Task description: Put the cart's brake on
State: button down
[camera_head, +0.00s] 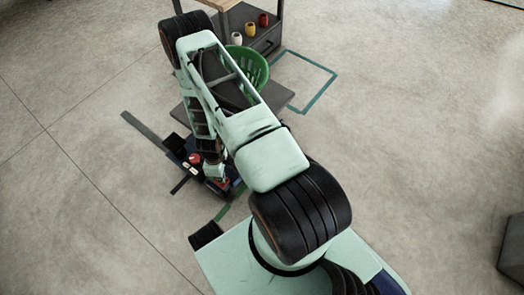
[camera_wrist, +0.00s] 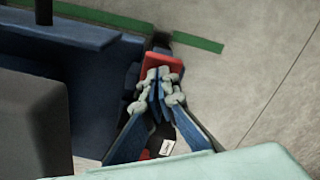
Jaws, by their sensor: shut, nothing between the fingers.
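A dark blue cart fills the left of the wrist view, with its flat body (camera_wrist: 85,85) next to my gripper. A red pedal-like piece (camera_wrist: 162,62) sticks out low at the cart's corner, just beyond my fingertips. My gripper (camera_wrist: 158,80) is shut and empty, its tips right at the near edge of the red piece. I cannot tell whether they touch it, or whether the piece is up or down. In the head view my gripper (camera_head: 221,187) is low beside the cart (camera_head: 178,145), which my arm largely hides.
A green basket (camera_head: 258,66) stands behind my arm near a grey platform (camera_head: 277,94). A dark shelf unit (camera_head: 262,42) with small red, yellow and white items is at the back. Green tape (camera_head: 318,98) marks the floor.

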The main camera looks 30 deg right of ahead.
jog(key=shift+f+b, duration=0.3)
jog(key=shift+f, duration=0.1)
jog(key=shift+r, duration=0.1)
jog(key=shift+r+p, duration=2.4)
jog(key=shift+r, duration=1.05)
